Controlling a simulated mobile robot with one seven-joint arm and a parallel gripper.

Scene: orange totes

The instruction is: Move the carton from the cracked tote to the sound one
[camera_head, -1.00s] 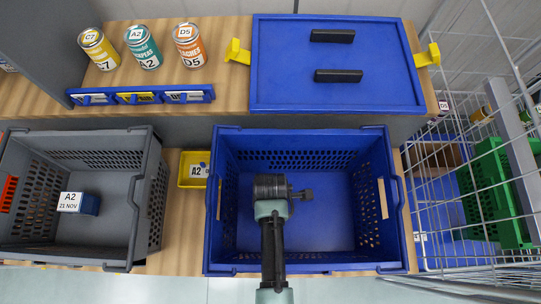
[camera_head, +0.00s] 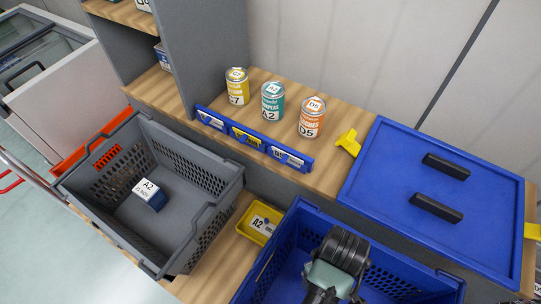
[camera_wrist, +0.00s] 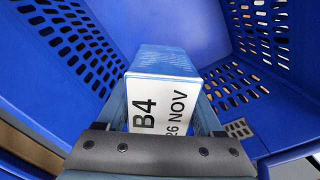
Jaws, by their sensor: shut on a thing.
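My gripper (camera_wrist: 163,118) is shut on a blue carton (camera_wrist: 165,62) with a white end label reading B4, 26 NOV; a finger lies along each side. The wrist view shows blue perforated tote walls around it. In the head view my wrist is over the blue tote (camera_head: 272,262) at the bottom, hiding the fingers and held carton. I see no clear crack in either tote. Whether the held carton touches the tote floor is unclear.
A small yellow tray (camera_head: 243,225) marked A2 lies between the totes. Behind them are a yellow can (camera_head: 237,90), a teal can (camera_head: 272,104), an orange can (camera_head: 311,121), a blue label strip (camera_head: 252,141) and a blue lid (camera_head: 400,160). A grey panel stands at the back left.

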